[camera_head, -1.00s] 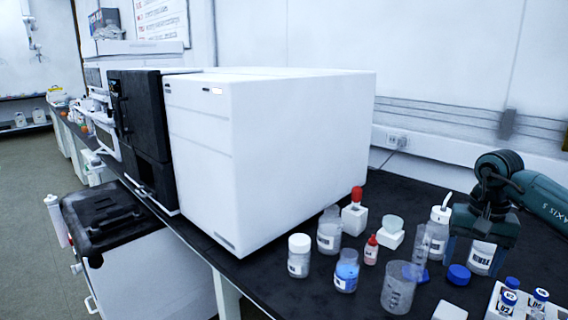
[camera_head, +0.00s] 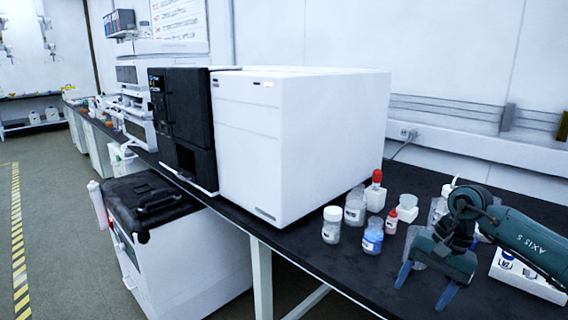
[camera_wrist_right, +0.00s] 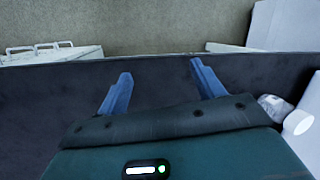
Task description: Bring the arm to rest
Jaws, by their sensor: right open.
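My right arm comes in from the right in the head view. Its gripper (camera_head: 425,285) is open and empty, with its blue fingers pointing down over the front part of the black bench (camera_head: 330,262). In the right wrist view the two blue fingers (camera_wrist_right: 160,86) are spread apart with nothing between them, and the bench's front edge and floor show beyond them. My left gripper is not in view.
Close to the gripper stand a blue-liquid bottle (camera_head: 373,236), a white-capped jar (camera_head: 331,226), a red-capped small bottle (camera_head: 391,221) and a white rack (camera_head: 525,279). A large white instrument (camera_head: 300,145) stands behind.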

